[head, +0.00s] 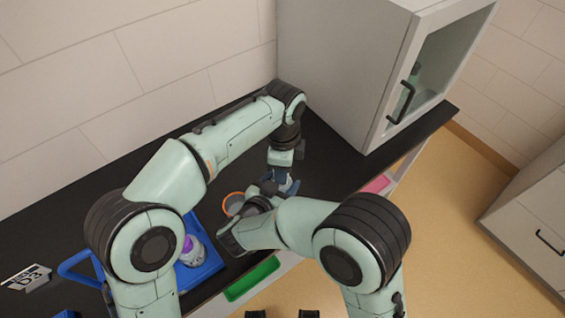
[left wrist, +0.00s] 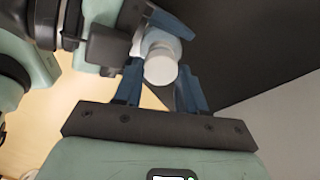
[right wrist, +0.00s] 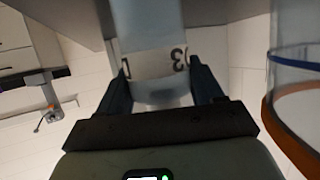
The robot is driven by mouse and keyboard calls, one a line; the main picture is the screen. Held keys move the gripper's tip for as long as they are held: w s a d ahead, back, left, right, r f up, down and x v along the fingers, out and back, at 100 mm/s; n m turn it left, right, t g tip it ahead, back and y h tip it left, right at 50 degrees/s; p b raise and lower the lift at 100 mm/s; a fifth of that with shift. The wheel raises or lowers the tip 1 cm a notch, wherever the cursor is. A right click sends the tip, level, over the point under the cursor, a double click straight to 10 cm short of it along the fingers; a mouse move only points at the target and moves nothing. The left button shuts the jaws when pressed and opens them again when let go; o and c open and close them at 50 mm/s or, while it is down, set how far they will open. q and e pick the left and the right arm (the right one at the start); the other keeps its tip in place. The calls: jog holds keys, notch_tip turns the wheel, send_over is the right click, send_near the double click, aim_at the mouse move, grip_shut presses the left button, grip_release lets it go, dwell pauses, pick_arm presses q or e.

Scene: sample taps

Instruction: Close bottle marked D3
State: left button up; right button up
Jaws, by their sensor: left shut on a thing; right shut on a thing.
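The bottle marked D3 (right wrist: 152,66) is pale, and part of its label shows in the right wrist view. My right gripper (right wrist: 160,80) is shut on its body. My left gripper (left wrist: 160,84) is shut on a round white cap (left wrist: 161,70), which faces its camera between the blue fingers. In the head view the left gripper (head: 281,181) points down over the counter, close to the right gripper, which my own right arm mostly hides. Whether the cap is seated on the bottle's neck cannot be told.
A blue tray (head: 208,268) holds a bottle with a purple cap (head: 190,247). An orange-rimmed container (head: 232,204) stands close beside the grippers. A card (head: 28,279) lies at the left. A glass-door cabinet (head: 345,60) stands behind. Green (head: 252,279) and pink (head: 377,184) pieces line the counter front.

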pick_arm(q)
jog(key=shift+f, duration=0.55)
dwell(0.4)
jog(key=m, duration=0.3)
dwell(0.3)
jog(key=o, duration=1)
jog(key=shift+s, duration=0.1)
